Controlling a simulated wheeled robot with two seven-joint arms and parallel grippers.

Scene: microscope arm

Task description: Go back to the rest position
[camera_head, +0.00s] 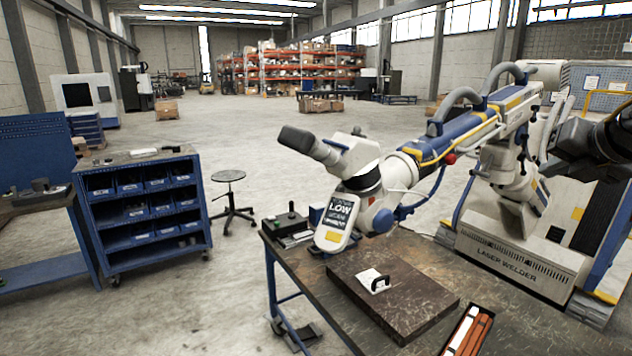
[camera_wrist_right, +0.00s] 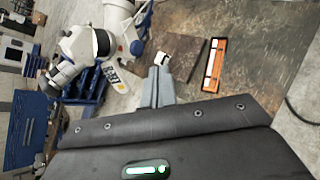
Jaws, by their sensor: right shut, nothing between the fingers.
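My right gripper (camera_head: 562,112) is at the right edge of the head view, raised beside the laser welder, its dark wrist partly cut off by the frame. In the right wrist view its grey fingers (camera_wrist_right: 158,88) are together with nothing between them. The microscope arm (camera_head: 470,128) is blue and white and reaches left over the bench. Its head with dark eyepieces (camera_head: 310,143) hangs above the bench's far left corner. It also shows in the right wrist view (camera_wrist_right: 88,46). My left gripper is not in view.
The workbench (camera_head: 420,255) carries a dark slab (camera_head: 393,291) with a small white piece (camera_head: 373,280) and an orange-and-white tray (camera_head: 468,332). The laser welder (camera_head: 520,265) stands at right. A blue bin cart (camera_head: 142,212) and stool (camera_head: 229,177) stand left, with open floor around.

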